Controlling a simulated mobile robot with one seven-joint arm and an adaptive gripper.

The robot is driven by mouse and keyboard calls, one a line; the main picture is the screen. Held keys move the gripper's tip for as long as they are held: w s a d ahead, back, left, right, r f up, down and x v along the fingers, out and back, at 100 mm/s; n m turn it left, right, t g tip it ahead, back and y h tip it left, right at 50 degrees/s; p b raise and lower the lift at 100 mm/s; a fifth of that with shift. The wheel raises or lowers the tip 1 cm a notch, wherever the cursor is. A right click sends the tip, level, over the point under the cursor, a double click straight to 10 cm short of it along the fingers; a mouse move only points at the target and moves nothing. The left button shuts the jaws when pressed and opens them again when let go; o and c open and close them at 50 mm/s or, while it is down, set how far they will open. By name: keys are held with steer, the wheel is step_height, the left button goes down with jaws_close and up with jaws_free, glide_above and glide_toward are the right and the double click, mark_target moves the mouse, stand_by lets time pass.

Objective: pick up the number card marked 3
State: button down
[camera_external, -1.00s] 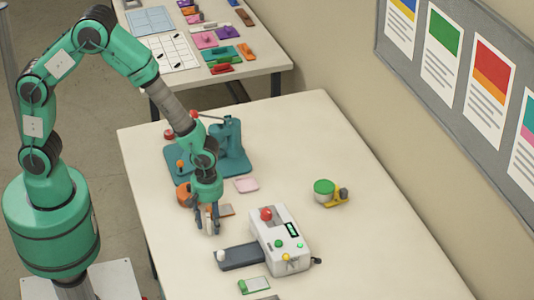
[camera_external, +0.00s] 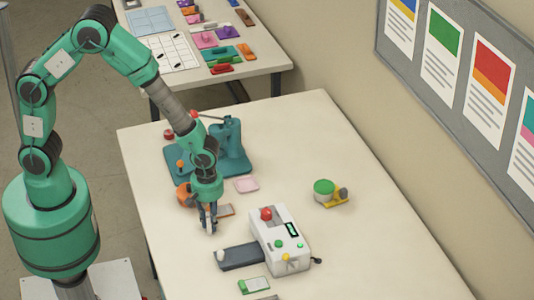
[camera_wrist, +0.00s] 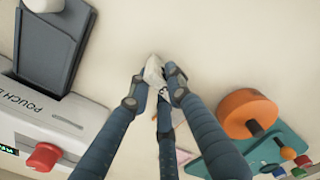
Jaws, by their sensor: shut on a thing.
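My gripper (camera_external: 209,226) points down over the near left part of the table, left of the white machine. In the wrist view its fingers (camera_wrist: 158,85) are closed around a small pale thing (camera_wrist: 153,68), which looks like a card seen nearly edge-on. A dark mark shows low on it, but I cannot read a number. An orange-edged card (camera_external: 227,210) lies on the table just right of the fingers. A pink card (camera_external: 246,185) lies farther back. A green-edged card (camera_external: 254,285) lies near the front. No 3 is legible on these.
The white pouch machine (camera_external: 282,240) with its dark tray (camera_external: 240,257) stands right of my gripper. A teal press (camera_external: 232,150) and an orange round thing (camera_external: 184,194) stand behind. The table's right side is mostly clear.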

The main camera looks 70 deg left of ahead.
steer(key=shift+r, duration=0.55)
step_height(320, 180, up, 2)
steer(key=shift+r+p, duration=0.15)
steer(key=shift+p, duration=0.35)
steer(key=s+a, duration=0.2)
steer(key=s, duration=0.3)
steer(key=s+a+r+p, duration=0.1)
steer(key=s+a, duration=0.1)
steer(key=s, duration=0.3)
steer(key=s+a, duration=0.2)
steer(key=s, duration=0.2)
steer(key=shift+s+r+p, duration=0.2)
steer(key=shift+s+p, duration=0.2)
